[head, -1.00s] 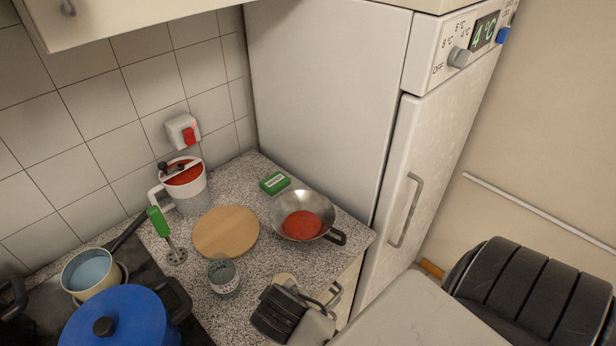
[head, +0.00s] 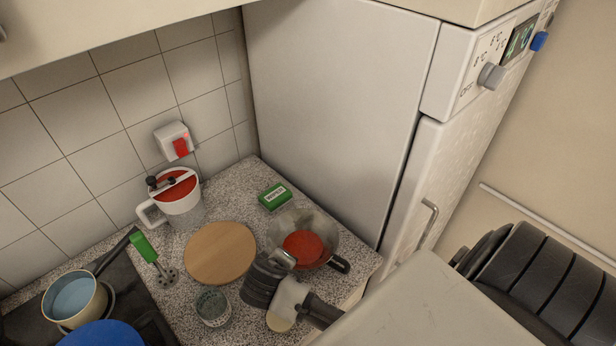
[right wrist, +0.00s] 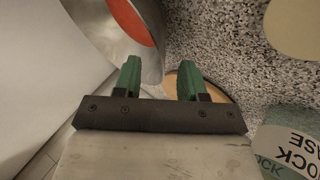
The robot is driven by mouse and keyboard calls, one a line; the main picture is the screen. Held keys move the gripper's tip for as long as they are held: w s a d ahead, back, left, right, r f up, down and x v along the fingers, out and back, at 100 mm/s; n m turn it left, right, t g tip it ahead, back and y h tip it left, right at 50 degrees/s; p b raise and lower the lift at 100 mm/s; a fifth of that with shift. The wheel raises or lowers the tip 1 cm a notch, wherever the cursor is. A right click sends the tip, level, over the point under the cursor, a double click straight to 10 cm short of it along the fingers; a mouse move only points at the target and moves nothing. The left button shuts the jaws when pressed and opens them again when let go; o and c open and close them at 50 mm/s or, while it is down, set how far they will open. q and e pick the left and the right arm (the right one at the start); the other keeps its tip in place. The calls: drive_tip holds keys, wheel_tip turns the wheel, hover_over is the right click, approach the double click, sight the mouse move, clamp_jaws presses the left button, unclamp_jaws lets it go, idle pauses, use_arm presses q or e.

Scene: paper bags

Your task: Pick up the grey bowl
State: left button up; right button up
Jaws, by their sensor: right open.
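A grey metal bowl-shaped pan (head: 322,228) with a dark handle and red contents stands on the speckled counter beside the fridge. No other grey bowl is clear in view. My right gripper (head: 287,258) is over the pan's near left side and covers part of it in the head view. In the right wrist view, the open green fingers (right wrist: 158,75) point toward the pan's metal rim (right wrist: 152,62), with nothing seen held between them. I cannot tell whether the fingers touch the pan. My left gripper is not in view.
A round wooden board (head: 220,253) lies left of the pan, with a green box (head: 274,196) behind. A patterned cup (head: 212,307) stands close to my right arm. A white jug (head: 180,205), green-handled tool (head: 144,247) and stove pots are further left. The fridge (head: 335,90) bounds the right.

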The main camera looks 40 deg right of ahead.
drive_tip(key=p+x, duration=0.1)
drive_tip(key=x, duration=0.3)
drive_tip(key=shift+w+d+f+p, duration=0.15)
drive_tip(key=shift+d+p, duration=0.05)
drive_tip(key=shift+p, duration=0.1)
drive_tip(key=shift+w+d+f, duration=0.1)
drive_tip(key=shift+f, duration=0.15)
drive_tip(key=shift+c, duration=0.3)
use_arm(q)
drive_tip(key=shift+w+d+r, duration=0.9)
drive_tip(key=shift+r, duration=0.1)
use_arm(e)
clamp_jaws()
